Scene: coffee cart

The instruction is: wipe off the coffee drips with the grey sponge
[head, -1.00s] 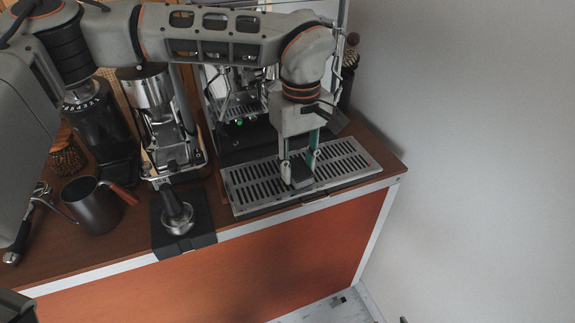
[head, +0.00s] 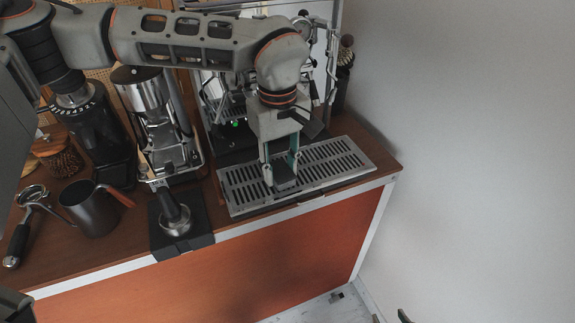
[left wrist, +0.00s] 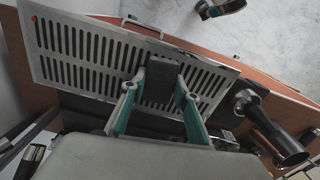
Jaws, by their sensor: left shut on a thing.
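The dark grey sponge (head: 284,177) is between the fingers of my left gripper (head: 281,172), low over the slotted metal drip tray (head: 338,166) near its middle. The sponge appears to touch the grate. In the left wrist view the sponge (left wrist: 158,84) sits between the two teal-sided fingertips (left wrist: 157,88), across the slots of the tray (left wrist: 83,62). I cannot make out any coffee drips on the tray; the part under the sponge and fingers is hidden. My right gripper cannot be made out in these frames.
A dark milk pitcher (head: 95,212), a portafilter (head: 20,238) and a grinder (head: 157,118) are further left. The espresso machine is behind the tray. A wall rises at right.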

